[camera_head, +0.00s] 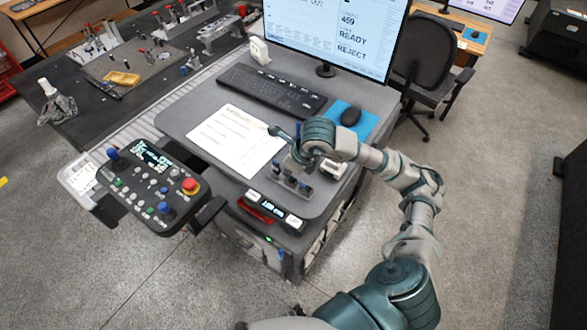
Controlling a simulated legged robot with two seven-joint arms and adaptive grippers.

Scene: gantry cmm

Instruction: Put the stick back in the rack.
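My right arm reaches in from the lower right, and its gripper (287,144) is over the front right of the grey desk, just above a small rack. The rack (293,186) is a low grey stand near the desk's front edge, with dark upright pieces on it. One short dark upright piece (277,168) stands at its left end. A thin finger points left from the gripper; the wrist hides much of the rest. I cannot make out whether a stick is between the fingers. My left gripper is not in view.
A paper sheet (235,140), a keyboard (271,91), a mouse (351,116) on a blue pad and a monitor (335,40) occupy the desk. A control panel (153,187) with a red button stands at left. A small white-topped item (334,168) sits right of the rack.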

